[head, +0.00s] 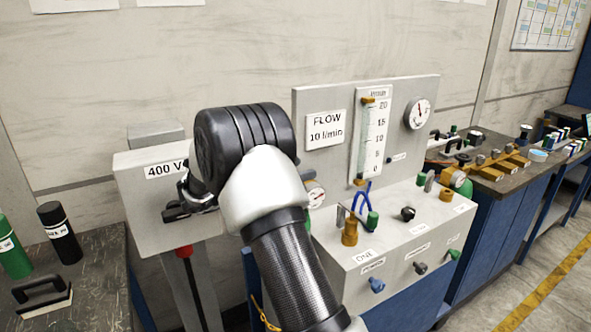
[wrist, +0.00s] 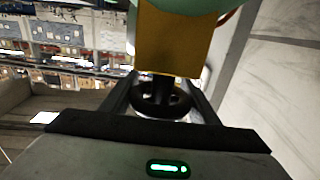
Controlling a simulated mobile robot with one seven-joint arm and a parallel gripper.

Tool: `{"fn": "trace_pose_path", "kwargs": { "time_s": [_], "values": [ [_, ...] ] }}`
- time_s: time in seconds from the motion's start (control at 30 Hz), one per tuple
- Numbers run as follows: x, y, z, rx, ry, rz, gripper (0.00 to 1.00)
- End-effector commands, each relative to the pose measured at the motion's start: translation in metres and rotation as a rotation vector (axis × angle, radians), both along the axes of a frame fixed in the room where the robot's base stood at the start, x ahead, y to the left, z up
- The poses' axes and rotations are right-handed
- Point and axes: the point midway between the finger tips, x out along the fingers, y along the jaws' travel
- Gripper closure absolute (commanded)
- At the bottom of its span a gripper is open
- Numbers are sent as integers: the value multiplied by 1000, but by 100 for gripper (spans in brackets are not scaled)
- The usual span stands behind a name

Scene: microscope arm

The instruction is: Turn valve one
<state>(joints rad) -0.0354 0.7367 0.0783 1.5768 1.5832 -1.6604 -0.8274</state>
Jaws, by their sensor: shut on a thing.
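In the wrist view my gripper (wrist: 160,88) has its two fingers on either side of a black handwheel (wrist: 162,100) and is shut on it. The handwheel is on a brass block (wrist: 172,45), with a green rounded part (wrist: 178,5) at the top edge. In the head view my arm hides my gripper and this handwheel. A label reading ONE (head: 364,256) is on the grey panel (head: 335,262), near a brass fitting (head: 350,232). I cannot tell from the label alone whether the held wheel is valve one.
A grey 400 V box (head: 140,190) with a red-gripped lever (head: 183,252) stands left of my arm. A flow tube (head: 372,135) and a gauge (head: 418,113) are on the upright board. Bottles (head: 60,233) stand on the left bench. Several fittings crowd the right bench (head: 495,178).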

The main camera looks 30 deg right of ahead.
Motion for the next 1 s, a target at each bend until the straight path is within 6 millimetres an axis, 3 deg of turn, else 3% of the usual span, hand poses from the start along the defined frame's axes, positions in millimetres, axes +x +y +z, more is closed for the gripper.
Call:
{"fn": "trace_pose_path", "kwargs": {
  "time_s": [0.07,0.1,0.2,0.47,0.63,1.0],
  "values": [
    [0,-2,4,-6,-5,-2,68],
    [0,-2,4,-6,-5,-2,40],
    [0,-2,3,-5,-4,-2,26],
    [0,-1,1,-2,-1,0,26],
    [0,12,1,-2,-1,2,26],
    [-1,97,1,-3,-2,4,26]
  ]
}}
